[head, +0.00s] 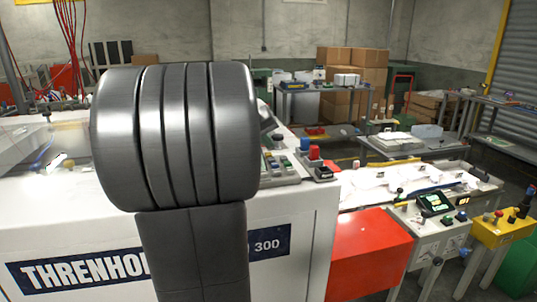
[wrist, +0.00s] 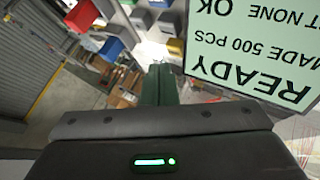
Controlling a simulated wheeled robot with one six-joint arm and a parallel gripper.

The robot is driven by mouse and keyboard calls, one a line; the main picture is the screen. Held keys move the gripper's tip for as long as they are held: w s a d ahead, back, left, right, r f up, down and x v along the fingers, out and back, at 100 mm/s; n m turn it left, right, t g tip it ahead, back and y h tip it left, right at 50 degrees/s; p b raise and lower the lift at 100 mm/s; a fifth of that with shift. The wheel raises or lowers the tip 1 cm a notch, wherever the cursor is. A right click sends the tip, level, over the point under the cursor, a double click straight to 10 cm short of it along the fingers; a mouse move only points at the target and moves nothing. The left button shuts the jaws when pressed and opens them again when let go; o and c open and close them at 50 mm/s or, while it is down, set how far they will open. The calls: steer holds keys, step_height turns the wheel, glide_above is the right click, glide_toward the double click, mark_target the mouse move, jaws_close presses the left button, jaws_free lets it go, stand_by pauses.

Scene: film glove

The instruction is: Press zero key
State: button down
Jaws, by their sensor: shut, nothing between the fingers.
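My gripper shows in the wrist view as two dark fingers (wrist: 159,84), close together and empty. In the head view my grey arm fills the left middle and hides the fingertips. The keypad (head: 279,165) is on the sloping top of the white machine (head: 315,215), just right of my arm, with several small coloured keys. The zero key cannot be told apart at this size, and part of the panel is hidden. A pale green screen (wrist: 255,45) shows upside down at the right of the wrist view, reading READY, MADE 500 PCS and OK.
A small box with a red button (head: 314,152) stands right of the keypad. A red box (head: 370,250) and a control stand with a green-lit screen (head: 436,203) are further right. Red cables (head: 70,40) hang at the left. Cartons (head: 350,70) are stacked at the back.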

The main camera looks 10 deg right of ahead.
mark_target(266, 155)
steer(key=shift+f+b, duration=0.4)
steer(key=shift+f+b, duration=0.5)
steer(key=shift+f, duration=0.1)
stand_by(0.9)
steer(key=shift+a+r+p, duration=0.1)
steer(key=shift+r+p, duration=0.6)
steer(key=shift+r, duration=0.2)
step_height(266, 155, up, 5)
steer(key=p, duration=0.4)
steer(key=shift+r, duration=0.15)
